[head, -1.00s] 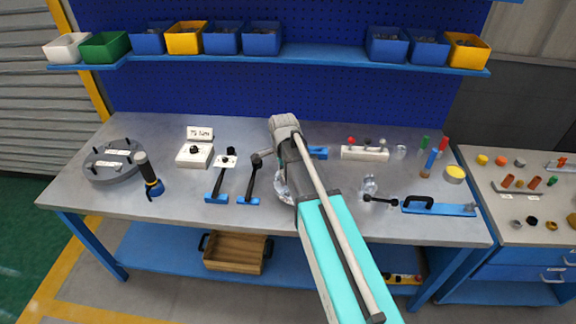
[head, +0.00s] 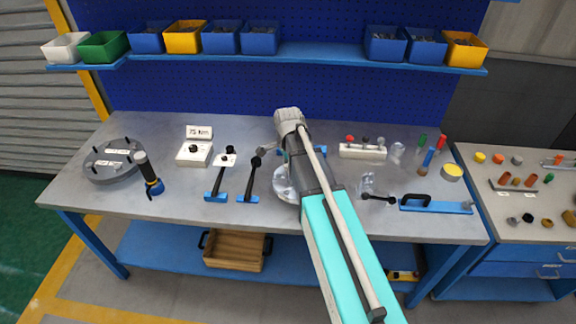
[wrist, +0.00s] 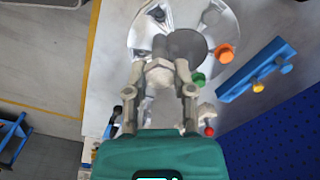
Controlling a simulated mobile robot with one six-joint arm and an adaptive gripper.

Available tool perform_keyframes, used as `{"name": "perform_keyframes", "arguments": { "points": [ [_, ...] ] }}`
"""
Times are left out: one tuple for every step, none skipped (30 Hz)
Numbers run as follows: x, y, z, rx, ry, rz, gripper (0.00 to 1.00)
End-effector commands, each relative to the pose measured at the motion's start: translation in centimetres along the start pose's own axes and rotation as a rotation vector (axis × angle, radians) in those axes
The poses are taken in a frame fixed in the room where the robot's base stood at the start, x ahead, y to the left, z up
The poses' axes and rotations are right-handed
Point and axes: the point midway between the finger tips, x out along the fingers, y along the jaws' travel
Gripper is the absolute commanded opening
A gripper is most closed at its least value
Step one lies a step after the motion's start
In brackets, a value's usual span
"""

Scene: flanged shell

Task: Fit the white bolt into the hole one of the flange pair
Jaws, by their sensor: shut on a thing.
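In the wrist view, my gripper (wrist: 161,82) is shut on a pale hex-headed piece, which looks like the white bolt (wrist: 159,71). Its lower part is hidden. The silver round flange (wrist: 227,16) lies just beyond the fingertips, with a dark grey round part (wrist: 184,45) over it. An orange bolt (wrist: 224,52) and a green bolt (wrist: 198,80) stand at the flange's rim. I cannot tell which hole is hole one, or whether the bolt touches the flange. In the head view, the flange (head: 283,184) shows partly behind my arm; the fingertips are hidden.
A blue bar (wrist: 238,86) holding small bolts lies beside the flange. A red-tipped part (wrist: 209,131) is near my gripper.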

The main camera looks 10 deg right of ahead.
Motion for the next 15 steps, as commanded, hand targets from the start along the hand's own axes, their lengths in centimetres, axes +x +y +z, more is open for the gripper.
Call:
{"name": "perform_keyframes", "arguments": {
  "points": [
    [0.4, 0.0, 0.0, 0.0, 0.0, 0.0, 0.0],
    [0.5, 0.0, 0.0, 0.0, 0.0, 0.0, 0.0],
    [0.8, 0.0, 0.0, 0.0, 0.0, 0.0, 0.0],
    [0.9, 0.0, 0.0, 0.0, 0.0, 0.0, 0.0],
    [1.1, 0.0, 0.0, 0.0, 0.0, 0.0, 0.0],
    [1.4, 0.0, 0.0, 0.0, 0.0, 0.0, 0.0],
    [1.6, 0.0, 0.0, 0.0, 0.0, 0.0, 0.0],
    [1.8, 0.0, 0.0, 0.0, 0.0, 0.0, 0.0],
    [2.1, 0.0, 0.0, 0.0, 0.0, 0.0, 0.0],
    [2.3, 0.0, 0.0, 0.0, 0.0, 0.0, 0.0],
    [2.5, 0.0, 0.0, 0.0, 0.0, 0.0, 0.0],
    [2.8, 0.0, 0.0, 0.0, 0.0, 0.0, 0.0],
    [3.0, 0.0, 0.0, 0.0, 0.0, 0.0, 0.0],
    [3.2, 0.0, 0.1, -0.001, 0.0, 0.0, 0.0],
    [3.5, 0.0, 0.1, -0.001, 0.0, 0.0, 0.0]
  ]
}}
